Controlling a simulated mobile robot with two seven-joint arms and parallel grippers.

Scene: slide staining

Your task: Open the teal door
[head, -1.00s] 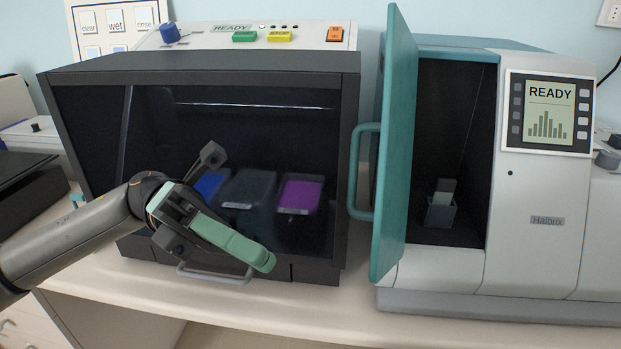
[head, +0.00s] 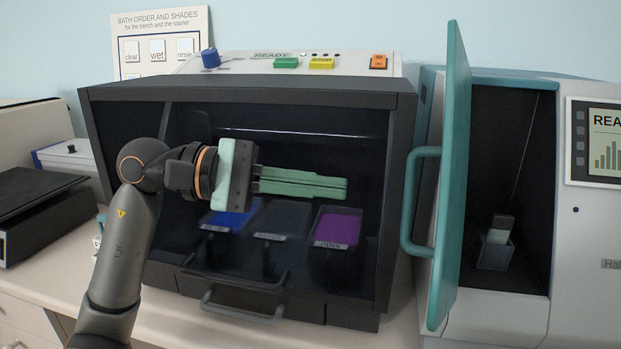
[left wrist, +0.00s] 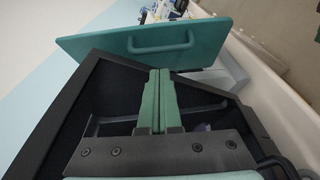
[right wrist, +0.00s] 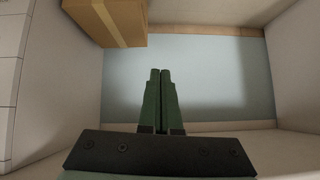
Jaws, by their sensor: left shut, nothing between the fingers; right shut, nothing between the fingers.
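The teal door (head: 453,180) stands swung out, roughly edge-on to the head camera, with its teal handle (head: 408,205) on the left side. The white machine's dark chamber beside it is exposed, and a small grey holder (head: 496,252) with a pale slide sits inside. My left gripper (head: 345,189) is shut and empty in front of the dark stainer, pointing right, left of the handle and apart from it. The left wrist view shows the shut fingers (left wrist: 160,78) with the door (left wrist: 200,40) beyond. My right gripper (right wrist: 160,75) is shut and empty, away from the door.
The dark stainer (head: 250,92) has a front pull bar (head: 243,312) and blue, dark and purple trays behind its window. A black device (head: 35,215) stands at the left. The right wrist view shows a cardboard box (right wrist: 108,20) near pale walls.

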